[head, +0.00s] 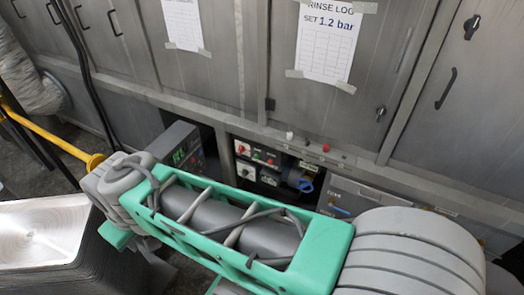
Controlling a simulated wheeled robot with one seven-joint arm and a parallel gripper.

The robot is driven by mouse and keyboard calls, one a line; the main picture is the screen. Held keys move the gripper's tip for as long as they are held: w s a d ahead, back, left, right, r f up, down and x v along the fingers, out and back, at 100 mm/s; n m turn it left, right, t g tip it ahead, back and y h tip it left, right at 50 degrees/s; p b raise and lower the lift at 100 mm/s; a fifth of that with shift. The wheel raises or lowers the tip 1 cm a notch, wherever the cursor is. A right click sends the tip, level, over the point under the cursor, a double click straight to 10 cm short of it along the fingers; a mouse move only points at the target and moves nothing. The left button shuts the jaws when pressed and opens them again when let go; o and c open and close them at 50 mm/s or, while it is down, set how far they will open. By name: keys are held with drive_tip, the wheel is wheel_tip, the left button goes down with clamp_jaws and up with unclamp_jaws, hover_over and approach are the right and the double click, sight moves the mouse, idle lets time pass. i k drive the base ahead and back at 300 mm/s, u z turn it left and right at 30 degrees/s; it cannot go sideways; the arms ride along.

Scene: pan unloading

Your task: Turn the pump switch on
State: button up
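A recessed control panel (257,154) with a red rotary knob (242,150) and small coloured buttons shows just above my green arm link. Below it is a second panel with a pale switch plate (246,172). Their labels are too small to read, so I cannot tell which control is the pump switch. My arm crosses the lower part of the view in front of the cabinets. My gripper does not show clearly; the arm's far end bends down at the left.
Grey metal cabinets (210,75) line the back, with handles and two taped paper sheets. A grey box with a green display (182,154) stands left of the panels. A yellow pipe (50,137) and a stack of metal pans (40,235) are at the left.

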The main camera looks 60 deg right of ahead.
sight(241, 149)
drive_tip(key=z, duration=0.2)
drive_tip(key=i, duration=1)
